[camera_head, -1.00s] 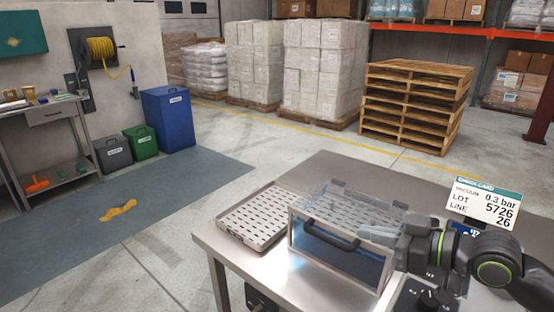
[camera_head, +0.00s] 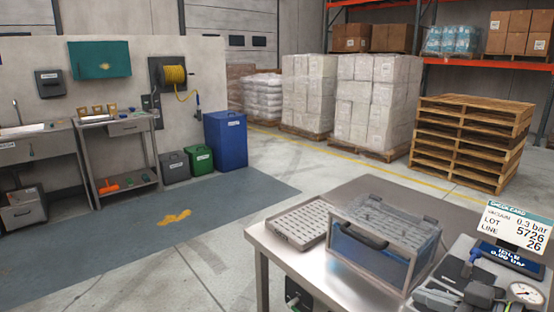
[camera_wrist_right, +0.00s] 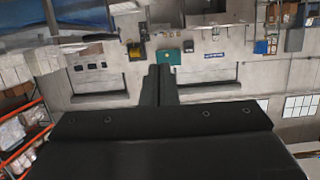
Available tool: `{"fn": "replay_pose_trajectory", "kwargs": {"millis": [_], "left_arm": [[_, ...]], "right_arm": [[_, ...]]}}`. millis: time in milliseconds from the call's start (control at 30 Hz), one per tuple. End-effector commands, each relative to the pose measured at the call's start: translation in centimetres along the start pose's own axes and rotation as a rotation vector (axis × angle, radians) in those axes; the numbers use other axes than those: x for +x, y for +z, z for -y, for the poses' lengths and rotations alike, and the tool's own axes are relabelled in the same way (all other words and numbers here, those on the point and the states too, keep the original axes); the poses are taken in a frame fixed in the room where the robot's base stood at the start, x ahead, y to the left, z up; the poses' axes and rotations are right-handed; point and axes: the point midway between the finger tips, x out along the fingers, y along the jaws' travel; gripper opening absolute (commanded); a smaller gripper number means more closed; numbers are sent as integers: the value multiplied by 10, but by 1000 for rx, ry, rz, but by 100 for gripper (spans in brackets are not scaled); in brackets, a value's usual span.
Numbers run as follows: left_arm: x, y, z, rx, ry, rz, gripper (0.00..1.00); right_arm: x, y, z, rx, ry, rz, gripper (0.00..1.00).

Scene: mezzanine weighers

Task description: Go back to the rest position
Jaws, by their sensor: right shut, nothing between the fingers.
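My right gripper (camera_head: 436,298) is low at the right of the head view, beside the clear-walled box on the steel table. In the right wrist view its two dark fingers (camera_wrist_right: 158,84) are together with nothing between them. They point towards the far wall, clear of any object. The clear box (camera_head: 372,262) has a dark handle on its front and its lid looks closed. My left gripper is not in view.
A perforated tray (camera_head: 300,224) lies left of the box on the steel table (camera_head: 285,258). Wooden pallets (camera_head: 470,140) stand behind; the floor at left is open.

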Motion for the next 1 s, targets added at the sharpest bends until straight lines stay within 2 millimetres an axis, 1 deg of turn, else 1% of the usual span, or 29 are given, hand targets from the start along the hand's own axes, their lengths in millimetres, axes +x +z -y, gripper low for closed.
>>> {"fn": "replay_pose_trajectory", "kwargs": {"millis": [33,200,267,367,467,500,567,600,667,700,800,900,1000], "left_arm": [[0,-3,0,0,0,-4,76],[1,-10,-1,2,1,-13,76],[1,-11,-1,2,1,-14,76],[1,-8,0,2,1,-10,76],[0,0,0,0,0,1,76],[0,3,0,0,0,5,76],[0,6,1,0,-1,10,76],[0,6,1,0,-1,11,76],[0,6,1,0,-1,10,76],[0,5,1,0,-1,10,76],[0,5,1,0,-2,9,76],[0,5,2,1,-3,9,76],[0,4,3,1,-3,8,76]], "right_arm": [[1,10,1,6,8,14,0],[3,44,4,11,48,76,0],[4,58,6,15,67,103,0],[3,85,10,26,105,155,0],[0,120,16,47,160,228,0],[-3,137,19,60,188,266,0],[-9,163,26,84,238,329,0],[-14,181,30,103,274,376,0],[-24,207,38,135,330,449,0],[-32,222,43,158,368,498,0],[-53,257,58,221,457,618,0],[-74,284,74,287,536,729,0],[-97,306,92,353,607,836,0]]}}
